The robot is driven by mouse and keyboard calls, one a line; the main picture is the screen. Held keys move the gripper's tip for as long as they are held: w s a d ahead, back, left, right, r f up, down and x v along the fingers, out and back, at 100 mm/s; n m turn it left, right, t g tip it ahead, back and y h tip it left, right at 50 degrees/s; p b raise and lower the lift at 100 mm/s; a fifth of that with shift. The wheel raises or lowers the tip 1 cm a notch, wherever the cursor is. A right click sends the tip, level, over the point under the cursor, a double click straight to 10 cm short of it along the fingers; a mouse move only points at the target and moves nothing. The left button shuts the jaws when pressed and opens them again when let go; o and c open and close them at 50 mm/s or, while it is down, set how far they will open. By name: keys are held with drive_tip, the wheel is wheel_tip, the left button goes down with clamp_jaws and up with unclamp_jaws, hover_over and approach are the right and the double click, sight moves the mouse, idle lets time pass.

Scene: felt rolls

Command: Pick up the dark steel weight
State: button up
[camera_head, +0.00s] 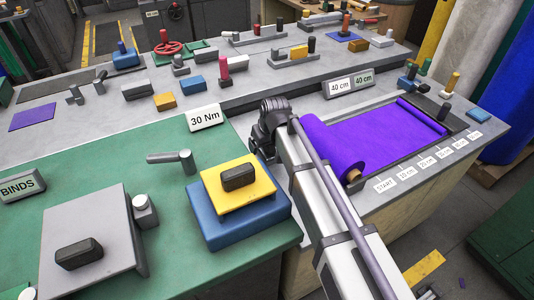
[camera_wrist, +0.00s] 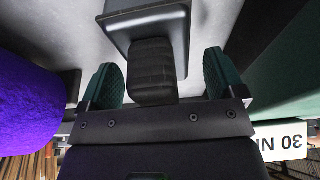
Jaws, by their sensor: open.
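The dark steel weight (camera_wrist: 173,22) shows in the wrist view as a dark grey slab-like body with a black ribbed grip (camera_wrist: 152,72). My gripper (camera_wrist: 158,78) is open, with one green-padded finger on each side of the grip. Gaps show between the fingers and the grip, so neither finger looks to be touching it. In the head view my gripper (camera_head: 272,118) is over the grey bench between the 30 Nm sign and the purple felt, and I cannot make out the weight behind it.
The purple felt roll (camera_head: 345,150) lies right of my gripper; it also shows in the wrist view (camera_wrist: 30,95). The 30 Nm sign (camera_head: 205,117) stands to the left. A yellow plate (camera_head: 262,183) on a blue block and a grey plate (camera_head: 105,215) carry dark grips.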

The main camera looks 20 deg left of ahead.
drive_tip(key=c, duration=1.2)
drive_tip(key=shift+r, duration=0.1)
wheel_tip(320, 180, up, 10)
drive_tip(key=p, duration=1)
drive_tip(key=shift+r, duration=0.1)
